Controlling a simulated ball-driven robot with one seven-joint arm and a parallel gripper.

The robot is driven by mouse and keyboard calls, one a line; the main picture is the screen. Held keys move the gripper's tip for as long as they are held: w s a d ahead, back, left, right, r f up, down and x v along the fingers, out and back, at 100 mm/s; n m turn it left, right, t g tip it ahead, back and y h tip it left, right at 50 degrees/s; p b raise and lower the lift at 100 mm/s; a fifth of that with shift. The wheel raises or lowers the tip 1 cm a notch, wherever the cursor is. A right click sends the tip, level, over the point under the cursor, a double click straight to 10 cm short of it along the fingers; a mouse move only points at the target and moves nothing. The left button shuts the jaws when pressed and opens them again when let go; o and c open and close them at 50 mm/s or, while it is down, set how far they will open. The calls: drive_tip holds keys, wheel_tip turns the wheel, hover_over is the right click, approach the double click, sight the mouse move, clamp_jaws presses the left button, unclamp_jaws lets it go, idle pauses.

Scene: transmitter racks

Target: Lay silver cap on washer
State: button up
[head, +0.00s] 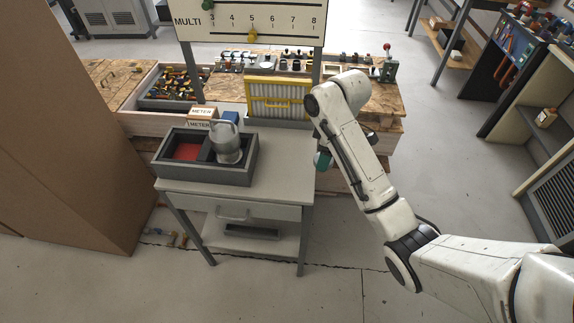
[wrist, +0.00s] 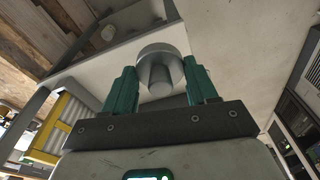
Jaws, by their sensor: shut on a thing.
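My gripper (wrist: 160,84) has teal fingers, and in the wrist view they are shut on a silver cap (wrist: 160,62), a round grey metal piece with a short stem. In the head view only a teal part of my gripper (head: 322,160) shows, just right of the grey table; my arm hides the rest and the cap. I cannot make out a washer in either view.
A dark tray (head: 205,178) on the grey table (head: 270,186) has a red-floored compartment and a silver jug-like object (head: 227,143). Behind stand a METER box (head: 201,113), a yellow-framed filter (head: 282,100) and a wooden bench (head: 385,98). A tall brown panel (head: 70,130) stands left.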

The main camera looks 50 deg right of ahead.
drive_tip(key=w+f+b, duration=0.5)
drive_tip(key=w+b, duration=0.4)
drive_tip(key=b, duration=0.3)
hover_over(286, 166)
drive_tip(key=s, duration=0.1)
wheel_tip(286, 166, down, 4)
drive_tip(key=shift+s+r, duration=0.1)
drive_tip(key=shift+f, duration=0.25)
drive_tip(key=shift+w+f, duration=0.15)
drive_tip(key=shift+f, duration=0.75)
drive_tip(key=shift+w+f, duration=0.15)
drive_tip(key=shift+f, duration=0.75)
drive_tip(key=shift+f, duration=0.1)
drive_tip(key=o, duration=1.1)
drive_tip(key=shift+o, duration=0.2)
